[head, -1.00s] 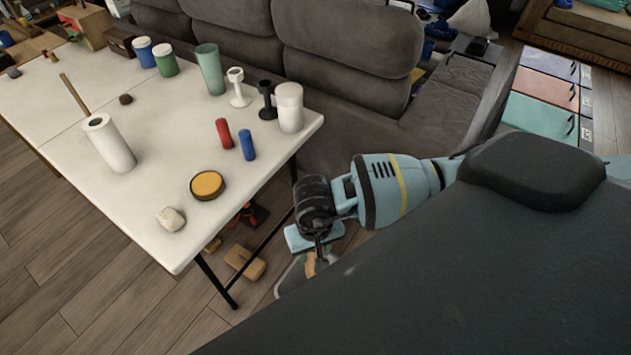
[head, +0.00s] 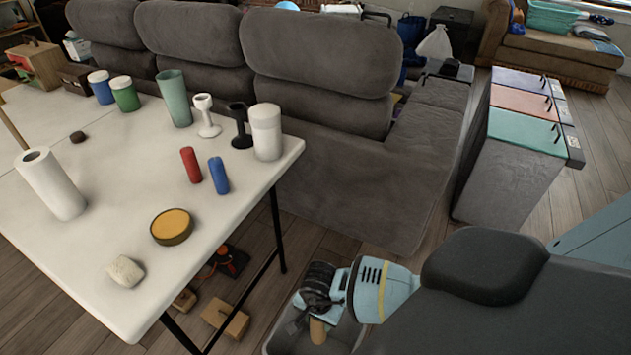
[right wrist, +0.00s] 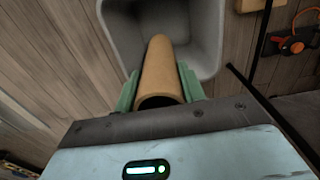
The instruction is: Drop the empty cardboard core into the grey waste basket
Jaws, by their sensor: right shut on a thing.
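The cardboard core (right wrist: 161,66) is a tan hollow tube. My right gripper (right wrist: 158,88) is shut on it, with one green finger on each side. In the right wrist view the tube points away over the grey waste basket (right wrist: 208,38). In the head view the core (head: 318,331) shows below my right gripper (head: 318,312), within the outline of the basket (head: 345,334). I cannot tell how deep its lower end is. The basket stands on the floor right of the table. My left gripper is not in view.
The white table (head: 205,255) holds a paper towel roll (head: 52,186), a yellow-topped tin (head: 172,226), red and blue cylinders and several cups. Brown blocks (head: 225,318) lie under it. A grey sofa (head: 345,185) stands behind. Drawers (head: 510,150) stand at right.

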